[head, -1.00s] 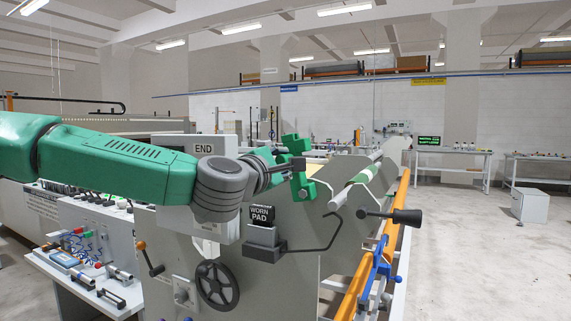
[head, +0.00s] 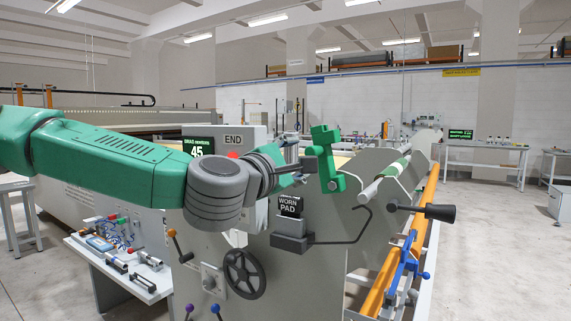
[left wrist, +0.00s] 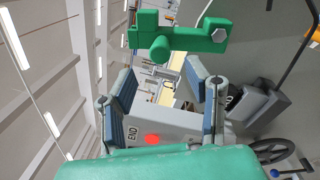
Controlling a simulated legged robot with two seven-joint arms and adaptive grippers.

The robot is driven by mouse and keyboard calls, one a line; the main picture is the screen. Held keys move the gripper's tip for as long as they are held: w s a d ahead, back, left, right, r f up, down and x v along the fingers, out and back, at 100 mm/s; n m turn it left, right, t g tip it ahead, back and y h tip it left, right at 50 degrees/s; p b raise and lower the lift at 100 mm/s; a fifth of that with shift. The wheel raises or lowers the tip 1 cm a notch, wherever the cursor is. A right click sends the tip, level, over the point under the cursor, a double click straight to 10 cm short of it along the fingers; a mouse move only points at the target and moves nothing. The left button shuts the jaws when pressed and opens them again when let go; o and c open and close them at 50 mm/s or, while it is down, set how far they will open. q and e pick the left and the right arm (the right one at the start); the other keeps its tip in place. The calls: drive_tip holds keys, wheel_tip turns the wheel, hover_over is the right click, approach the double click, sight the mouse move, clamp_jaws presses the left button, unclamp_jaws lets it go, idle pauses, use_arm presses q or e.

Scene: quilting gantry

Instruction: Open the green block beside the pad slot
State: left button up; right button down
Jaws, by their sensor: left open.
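The green block (head: 325,158) is a stepped, bracket-like piece on the grey end plate (head: 330,260), above and to the right of the "WORN PAD" sign (head: 290,206). It also shows in the left wrist view (left wrist: 205,38), with a round green boss facing me. My left gripper (head: 300,169) points at the block from the left. In the left wrist view its two fingers (left wrist: 160,82) are spread with nothing between them, and the block lies beyond their tips. The grey pad holder (head: 290,238) sits below the sign. My right gripper is out of view.
A bent black rod (head: 352,232) and a black-handled lever (head: 425,210) stick out to the right of the sign. The "END" box (head: 233,138) with a red button stands behind my left wrist. A black handwheel (head: 244,273) is below. Open floor lies at right.

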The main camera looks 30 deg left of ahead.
use_arm(q)
drive_tip(key=s, duration=0.5)
drive_tip(key=shift+a+f, duration=0.15)
drive_tip(key=shift+f, duration=0.05)
drive_tip(key=s+d+f+m+g+h, duration=0.1)
drive_tip(key=d+f+m+g, duration=0.25)
drive_tip(key=f, duration=0.75)
drive_tip(key=s+d+f+m+g, duration=0.2)
drive_tip(key=f+m, duration=0.2)
drive_tip(key=f, duration=0.8)
drive_tip(key=s+d+f+m+g+h, duration=0.1)
drive_tip(key=d+f+m+g, duration=0.2)
drive_tip(key=f, duration=0.8)
drive_tip(key=s+a+f+m+g, duration=0.3)
drive_tip(key=s+f+m, duration=0.1)
drive_tip(key=s+f, duration=0.4)
drive_tip(key=s+a+f+m+g+y, duration=0.1)
drive_tip(key=s+a+f+m+g, duration=0.1)
drive_tip(key=s+f, duration=0.6)
drive_tip(key=s+a+f+m+g+y, duration=0.1)
drive_tip(key=s+a+f+m+g, duration=0.2)
drive_tip(key=s, duration=0.7)
wheel_tip(320, 180, down, 5)
drive_tip(key=m+g, duration=0.2)
drive_tip(key=m, duration=0.2)
drive_tip(key=shift+a, duration=0.3)
